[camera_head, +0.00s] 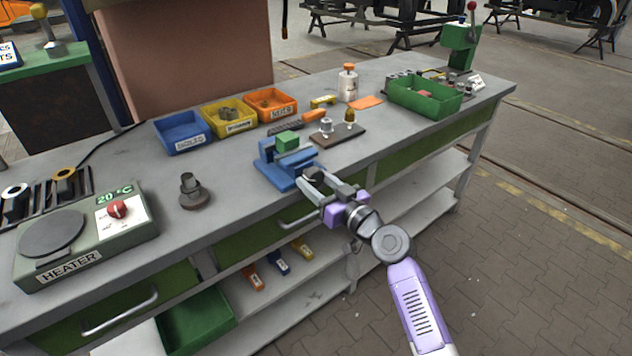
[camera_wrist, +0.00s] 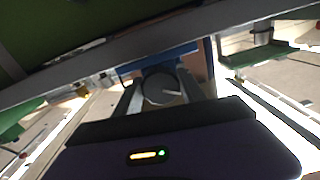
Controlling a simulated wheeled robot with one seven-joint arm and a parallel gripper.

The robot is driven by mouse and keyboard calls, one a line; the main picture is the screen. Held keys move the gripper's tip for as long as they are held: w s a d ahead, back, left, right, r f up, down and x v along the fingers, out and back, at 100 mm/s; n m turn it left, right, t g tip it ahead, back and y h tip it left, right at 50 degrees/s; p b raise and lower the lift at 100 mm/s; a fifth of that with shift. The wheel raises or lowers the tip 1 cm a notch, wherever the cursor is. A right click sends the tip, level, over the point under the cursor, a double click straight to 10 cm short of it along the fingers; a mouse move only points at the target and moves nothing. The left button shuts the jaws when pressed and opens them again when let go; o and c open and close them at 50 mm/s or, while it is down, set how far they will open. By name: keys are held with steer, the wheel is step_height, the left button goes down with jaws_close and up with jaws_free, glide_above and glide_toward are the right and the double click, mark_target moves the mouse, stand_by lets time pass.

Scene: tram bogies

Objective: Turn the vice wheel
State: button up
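A blue vice (camera_head: 285,167) stands at the front edge of the grey workbench, with a green block (camera_head: 287,141) at its jaws. My gripper (camera_head: 311,178) reaches in from the front right, its fingers apart at the vice's near end. In the wrist view my gripper (camera_wrist: 160,82) has one finger on each side of the round grey vice wheel (camera_wrist: 160,90). The blue vice body (camera_wrist: 165,62) shows behind the wheel. Whether the fingers touch the rim is unclear. In the head view the wheel is hidden by the gripper.
A dark fixture plate (camera_head: 338,137) lies right of the vice. Blue, yellow and orange bins (camera_head: 270,103) stand behind it. A heater (camera_head: 85,235) and a dark round part (camera_head: 194,192) are to the left. A green tray (camera_head: 425,97) stands right. A drawer handle (camera_head: 297,222) projects below.

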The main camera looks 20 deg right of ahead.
steer(key=c, duration=0.6)
steer(key=shift+c, duration=0.2)
steer(key=shift+m, duration=0.4)
steer(key=shift+a+m+b, duration=0.1)
steer(key=shift+m+b, duration=0.25)
steer(key=shift+m, duration=0.55)
steer(key=m, duration=0.3)
steer(key=shift+m, duration=0.3)
steer(key=m+p, duration=0.1)
steer(key=m, duration=0.4)
steer(key=shift+s+a+r+m, duration=0.1)
steer(key=shift+m, duration=0.2)
steer(key=o, duration=1.4)
